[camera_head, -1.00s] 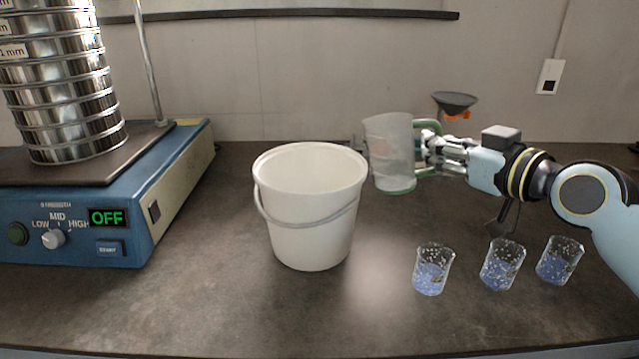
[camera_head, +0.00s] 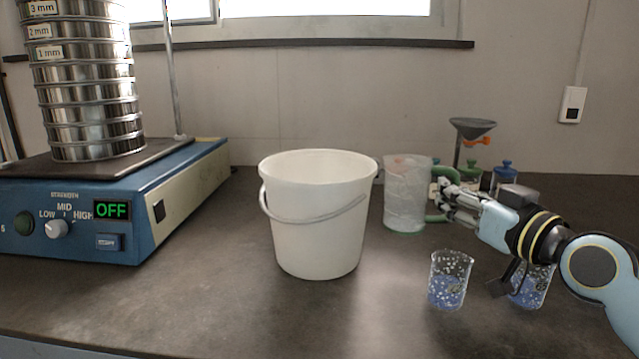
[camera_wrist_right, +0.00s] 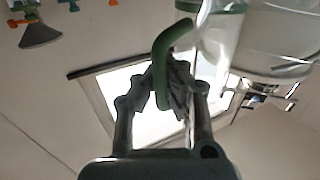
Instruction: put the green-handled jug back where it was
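The clear jug with a green handle (camera_head: 405,195) is upright behind and right of the white bucket (camera_head: 318,225). Its green base is close to the bench top; I cannot tell whether it touches. My right gripper (camera_head: 447,200) is at the handle, on the jug's right side. In the right wrist view the green handle (camera_wrist_right: 160,68) passes between the closed-in fingers (camera_wrist_right: 165,85), and part of the clear jug body (camera_wrist_right: 215,40) shows beyond it. The fingers partly hide the handle in the head view. My left gripper is in neither view.
A sieve shaker (camera_head: 140,215) reading OFF fills the left. A beaker with blue grains (camera_head: 450,283) stands in front; another (camera_head: 531,288) is partly behind my right arm. A dark funnel (camera_head: 473,128) and a blue-capped bottle (camera_head: 503,175) stand behind the gripper. The front centre is clear.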

